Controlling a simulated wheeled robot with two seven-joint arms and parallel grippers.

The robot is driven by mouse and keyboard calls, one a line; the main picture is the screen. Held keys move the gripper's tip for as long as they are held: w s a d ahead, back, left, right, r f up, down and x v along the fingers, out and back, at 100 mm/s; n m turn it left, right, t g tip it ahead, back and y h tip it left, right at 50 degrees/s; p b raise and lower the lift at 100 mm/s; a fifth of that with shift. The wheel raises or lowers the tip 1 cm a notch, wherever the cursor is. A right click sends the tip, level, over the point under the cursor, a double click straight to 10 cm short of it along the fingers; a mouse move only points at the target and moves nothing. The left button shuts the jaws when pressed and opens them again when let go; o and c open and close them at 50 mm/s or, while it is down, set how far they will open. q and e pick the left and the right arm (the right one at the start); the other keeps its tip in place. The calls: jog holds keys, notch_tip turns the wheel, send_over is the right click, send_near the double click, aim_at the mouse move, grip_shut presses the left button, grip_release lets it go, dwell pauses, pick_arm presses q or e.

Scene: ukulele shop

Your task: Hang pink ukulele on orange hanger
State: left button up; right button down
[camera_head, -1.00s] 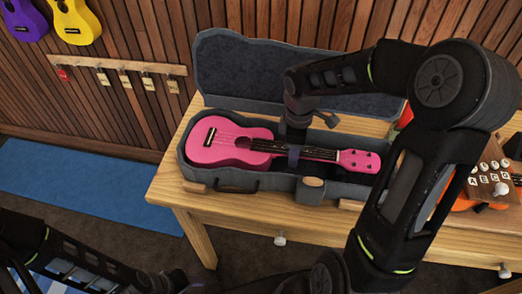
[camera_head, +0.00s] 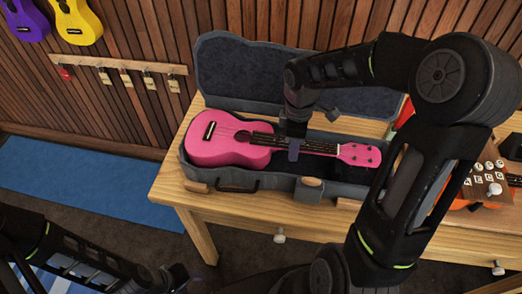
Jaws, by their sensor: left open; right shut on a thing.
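The pink ukulele (camera_head: 222,144) lies level at the open grey case (camera_head: 220,180) on the wooden bench, body to the left and head to the right. It appears slightly raised above the case's padding. My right gripper (camera_head: 293,148) points down from above and is shut on the ukulele's neck near the body. My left gripper (camera_head: 190,280) is low at the bottom left, open and empty, partly cut by the frame's edge and away from the bench. No orange hanger can be made out in this view.
A yellow ukulele (camera_head: 78,20) and a purple ukulele (camera_head: 24,20) hang on the slatted wall. Below them is a wooden key rack (camera_head: 110,64). A blue mat (camera_head: 90,180) covers clear floor at left.

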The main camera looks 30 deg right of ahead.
jog(key=shift+r+p, duration=1.95)
jog(key=shift+r, duration=0.75)
jog(key=shift+r+p, duration=2)
jog(key=shift+r, duration=0.35)
